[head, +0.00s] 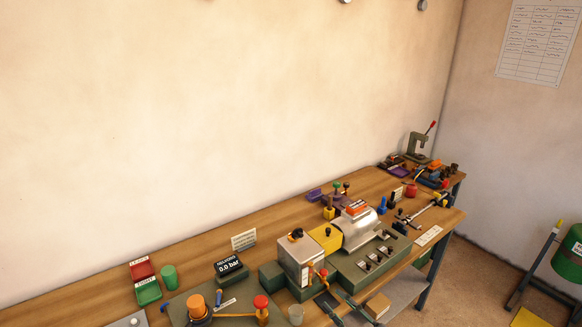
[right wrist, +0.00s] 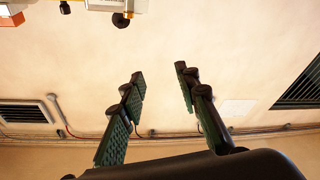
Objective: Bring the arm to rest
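My right gripper (head: 342,304) shows at the bottom of the head view, in front of the bench's machine. In the right wrist view its two fingers with green ribbed pads (right wrist: 160,95) stand well apart. Nothing is between them; the plain wall shows through the gap. My left gripper is in neither view.
The wooden bench (head: 200,272) runs along the wall. It carries a machine with a silver drum (head: 362,230), a pressure display (head: 229,266), red (head: 142,269) and green (head: 148,291) bins and an orange-topped part (head: 197,304). A green drum (head: 570,255) stands right.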

